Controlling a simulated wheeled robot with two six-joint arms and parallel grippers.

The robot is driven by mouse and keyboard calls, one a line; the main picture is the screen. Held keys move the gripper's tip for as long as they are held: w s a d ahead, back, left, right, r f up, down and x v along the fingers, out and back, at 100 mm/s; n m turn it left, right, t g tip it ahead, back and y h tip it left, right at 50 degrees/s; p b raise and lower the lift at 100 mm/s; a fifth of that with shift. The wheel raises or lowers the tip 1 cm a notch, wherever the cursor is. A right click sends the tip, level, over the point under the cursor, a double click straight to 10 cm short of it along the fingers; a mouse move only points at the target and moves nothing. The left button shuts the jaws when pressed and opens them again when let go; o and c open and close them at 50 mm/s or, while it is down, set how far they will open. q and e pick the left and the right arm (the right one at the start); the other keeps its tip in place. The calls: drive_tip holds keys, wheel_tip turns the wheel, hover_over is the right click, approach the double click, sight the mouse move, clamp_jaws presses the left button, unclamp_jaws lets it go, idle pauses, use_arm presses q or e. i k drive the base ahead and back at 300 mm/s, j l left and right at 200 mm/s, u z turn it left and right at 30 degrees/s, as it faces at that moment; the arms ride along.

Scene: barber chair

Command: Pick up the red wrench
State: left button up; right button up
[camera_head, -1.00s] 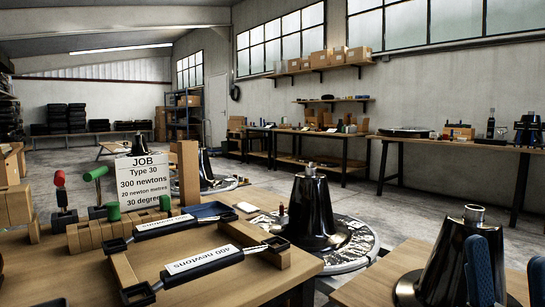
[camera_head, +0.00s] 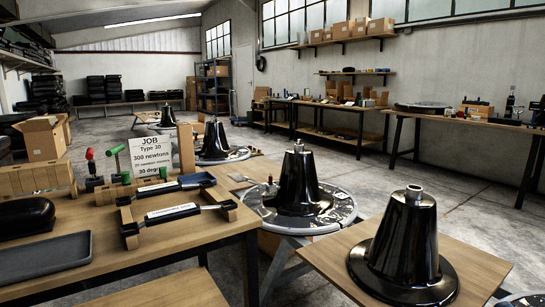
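A tool with a red grip (camera_head: 90,155) stands upright at the left of the wooden workbench, in a dark holder beside a wooden block. It is small here, and I cannot make out its full shape. A similar tool with a green grip (camera_head: 117,150) stands just right of it. Two black bar tools with white labels lie in front: the nearer one (camera_head: 171,213) rests on wooden supports, and the farther one (camera_head: 157,191) lies behind it. Neither of my grippers can be made out in this view.
The workbench (camera_head: 110,222) also bears a dark tray (camera_head: 42,258), a black rounded object (camera_head: 24,218) and a job sign (camera_head: 160,147). A black cone (camera_head: 405,245) stands on a lower table at right. Another cone (camera_head: 299,185) stands behind. Open floor (camera_head: 455,200) lies at right.

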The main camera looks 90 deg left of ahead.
sight(92, 165)
drive_tip(key=i+l+u, duration=0.1)
drive_tip(key=u, duration=1.6)
drive_tip(key=j+u, duration=0.1)
drive_tip(key=u, duration=0.75)
drive_tip(key=i+j+u, duration=0.1)
drive_tip(key=u, duration=0.3)
drive_tip(key=i+u, duration=0.1)
drive_tip(key=u, duration=0.75)
drive_tip(key=i+j, duration=0.05)
